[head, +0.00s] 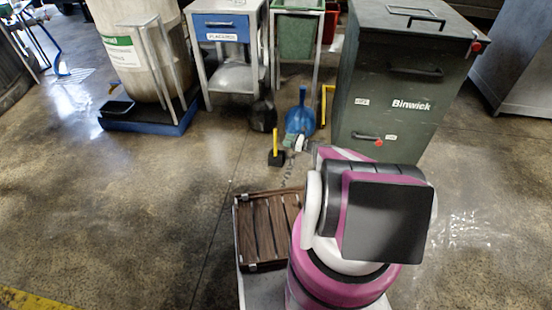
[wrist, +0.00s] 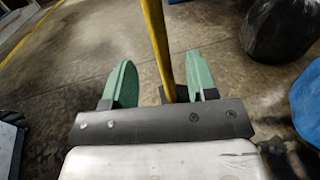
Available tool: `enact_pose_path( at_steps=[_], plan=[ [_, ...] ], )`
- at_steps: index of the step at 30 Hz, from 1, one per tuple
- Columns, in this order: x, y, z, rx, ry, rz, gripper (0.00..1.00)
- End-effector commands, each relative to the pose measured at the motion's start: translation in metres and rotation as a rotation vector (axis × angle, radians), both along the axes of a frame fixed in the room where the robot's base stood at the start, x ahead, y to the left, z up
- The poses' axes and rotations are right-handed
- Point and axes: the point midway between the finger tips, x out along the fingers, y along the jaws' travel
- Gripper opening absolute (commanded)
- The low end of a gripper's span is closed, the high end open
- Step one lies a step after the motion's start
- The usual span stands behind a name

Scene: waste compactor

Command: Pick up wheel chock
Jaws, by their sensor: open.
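The wheel chock (head: 276,158) is a small black block with an upright yellow handle, on the concrete floor ahead in the head view. My gripper (head: 291,142) is beside the chock there, on its right. In the wrist view the yellow handle (wrist: 158,40) runs down from the top edge between the green fingers of my gripper (wrist: 160,84), nearer the right finger. The fingers are apart. I cannot tell whether the handle touches the right finger.
Behind the chock stand a black bag-like object (head: 263,115) and a blue one (head: 301,118). The green Binwick compactor (head: 385,90) is at the right. A blue-drawer stand (head: 222,50) is at the back. A brown slatted crate (head: 265,232) sits near me. Floor to the left is clear.

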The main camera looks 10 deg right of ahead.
Motion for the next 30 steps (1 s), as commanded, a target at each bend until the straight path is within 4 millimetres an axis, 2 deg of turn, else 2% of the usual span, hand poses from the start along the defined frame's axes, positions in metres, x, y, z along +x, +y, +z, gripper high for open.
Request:
enact_pose_path(
  at_steps=[3, 11, 19, 28, 30],
  plan=[
    [0.01, 0.017, 0.0, 0.0, -0.001, 0.003, 0.53],
    [0.017, 0.033, -0.001, -0.002, -0.001, 0.002, 0.53],
    [0.034, 0.065, -0.002, -0.002, -0.001, 0.003, 0.53],
    [0.037, 0.071, -0.002, -0.002, -0.001, 0.001, 0.53],
    [0.037, 0.07, -0.002, -0.002, -0.001, 0.001, 0.3]
  ],
)
